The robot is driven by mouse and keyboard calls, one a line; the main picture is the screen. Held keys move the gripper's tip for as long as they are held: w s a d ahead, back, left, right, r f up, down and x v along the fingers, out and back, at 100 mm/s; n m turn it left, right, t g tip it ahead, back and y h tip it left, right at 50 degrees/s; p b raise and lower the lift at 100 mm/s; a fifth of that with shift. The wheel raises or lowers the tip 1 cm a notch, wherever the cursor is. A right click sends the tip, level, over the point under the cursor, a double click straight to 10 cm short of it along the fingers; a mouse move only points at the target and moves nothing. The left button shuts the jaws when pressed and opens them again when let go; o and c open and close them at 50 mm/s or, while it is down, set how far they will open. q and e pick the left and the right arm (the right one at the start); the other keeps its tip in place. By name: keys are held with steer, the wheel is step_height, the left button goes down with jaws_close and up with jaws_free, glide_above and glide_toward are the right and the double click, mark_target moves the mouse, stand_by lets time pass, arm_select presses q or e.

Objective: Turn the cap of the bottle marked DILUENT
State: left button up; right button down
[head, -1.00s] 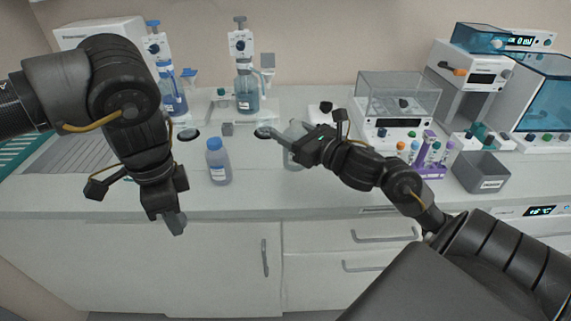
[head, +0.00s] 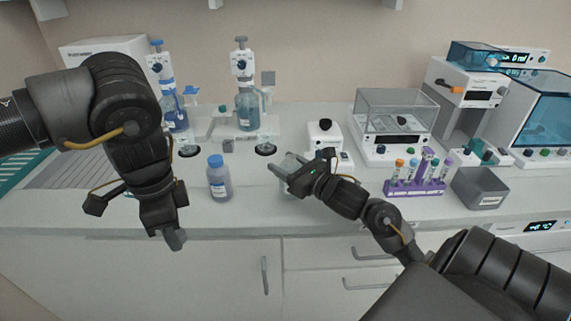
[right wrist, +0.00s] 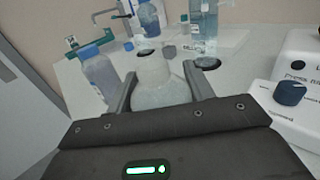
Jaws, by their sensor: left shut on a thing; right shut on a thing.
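My right gripper (right wrist: 162,92) is shut around a clear, whitish bottle (right wrist: 159,86), one finger on each side. No cap shows on its pale neck, and I see no readable label. In the head view my right gripper (head: 284,167) hides most of this bottle. A bottle with a blue cap (head: 216,160) stands upright on the bench to its left; its label is too small to read. My left gripper (head: 173,239) points down in front of the bench edge. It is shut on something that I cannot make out.
Two dispenser bottles (head: 247,112) stand at the back, with black discs (head: 265,150) before them. A white device with a dark knob (head: 325,133), a purple tube rack (head: 413,188) and a grey bin (head: 479,188) are to the right. Bench left of the blue-capped bottle is partly clear.

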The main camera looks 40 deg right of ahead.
arm_select(q)
steer(key=shift+f, duration=0.2)
arm_select(e)
steer(key=shift+f, duration=0.1)
steer(key=c, duration=0.7)
jaws_free()
steer(key=shift+o, duration=0.6)
arm_select(q)
steer(key=shift+r, duration=0.15)
